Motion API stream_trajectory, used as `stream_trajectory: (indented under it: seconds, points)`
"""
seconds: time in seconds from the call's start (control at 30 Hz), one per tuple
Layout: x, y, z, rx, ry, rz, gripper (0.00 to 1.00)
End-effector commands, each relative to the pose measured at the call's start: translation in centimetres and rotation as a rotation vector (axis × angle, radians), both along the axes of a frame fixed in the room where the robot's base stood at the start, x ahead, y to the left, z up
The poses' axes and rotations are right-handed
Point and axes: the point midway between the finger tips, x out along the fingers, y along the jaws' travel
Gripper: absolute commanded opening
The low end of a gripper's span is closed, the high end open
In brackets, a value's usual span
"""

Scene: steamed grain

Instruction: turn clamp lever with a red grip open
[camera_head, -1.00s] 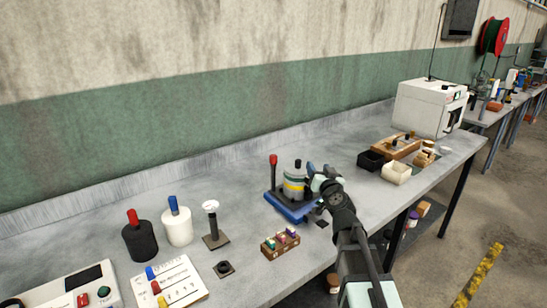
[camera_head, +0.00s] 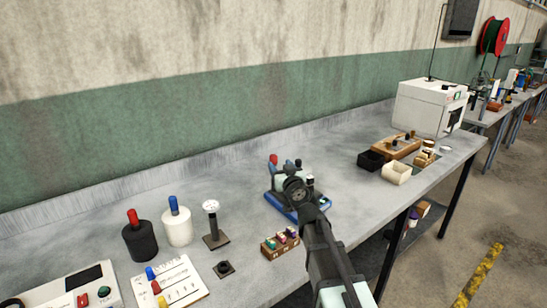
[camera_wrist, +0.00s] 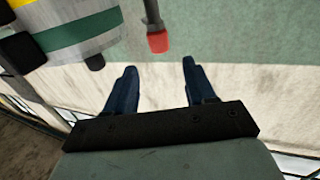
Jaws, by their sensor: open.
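The clamp lever's red grip (camera_head: 273,159) shows just left of my gripper in the head view. In the wrist view the red grip (camera_wrist: 158,41) sits on a dark lever, beyond the fingertips and roughly centred between them. My gripper (camera_wrist: 160,80) is open and empty, its two blue fingers apart, with a visible gap to the grip. In the head view my gripper (camera_head: 286,166) hides most of the clamp. The clamp's blue base (camera_head: 280,206) shows below it. A banded cylinder (camera_wrist: 80,28) is at the wrist view's upper left.
A small wooden block with coloured pegs (camera_head: 270,250) stands in front of the clamp. A gauge on a stand (camera_head: 211,208), a white bottle (camera_head: 178,228) and a black bottle (camera_head: 140,243) stand left. Bench right of the clamp is clear up to the black bin (camera_head: 371,160).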

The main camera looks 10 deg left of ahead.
Motion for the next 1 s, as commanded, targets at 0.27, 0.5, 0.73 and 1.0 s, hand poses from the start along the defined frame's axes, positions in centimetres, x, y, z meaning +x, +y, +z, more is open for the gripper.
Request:
stream_trajectory:
  seconds: [0.27,0.5,0.73,1.0]
  points:
    - [5.0,2.3,0.0,0.000,0.001,0.000,0.55]
    - [7.3,3.5,0.0,0.001,0.000,-0.001,0.55]
    - [7.6,3.6,0.0,0.001,0.000,-0.001,0.55]
    - [7.6,3.6,0.0,0.001,0.000,-0.001,0.39]
